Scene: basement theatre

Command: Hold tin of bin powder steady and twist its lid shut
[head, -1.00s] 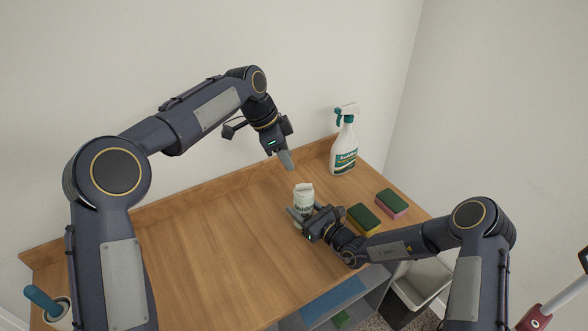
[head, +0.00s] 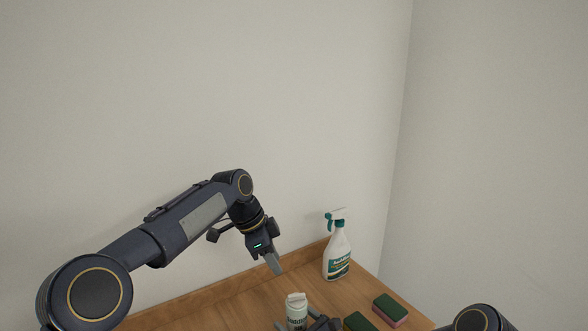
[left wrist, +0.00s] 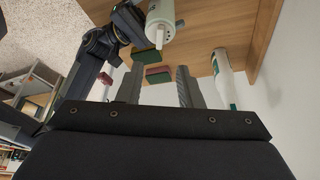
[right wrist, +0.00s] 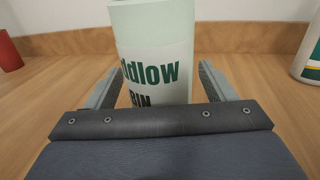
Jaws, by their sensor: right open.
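The tin of bin powder (head: 296,312), pale with green lettering, stands upright on the wooden top at the bottom of the head view, with its whitish lid (head: 296,297) on top. My right gripper (right wrist: 155,78) is open, with one finger on each side of the tin (right wrist: 155,50); I cannot tell whether they touch it. The lid is cut off in the right wrist view. My left gripper (head: 276,268) is up above and behind the tin, pointing down. In the left wrist view its fingers (left wrist: 158,75) are apart with nothing between them.
A spray bottle (head: 338,255) stands behind and right of the tin. Two sponges, one (head: 393,306) pink and green, lie to the right. A red object (right wrist: 8,52) shows at the left of the right wrist view. Walls rise behind and at right.

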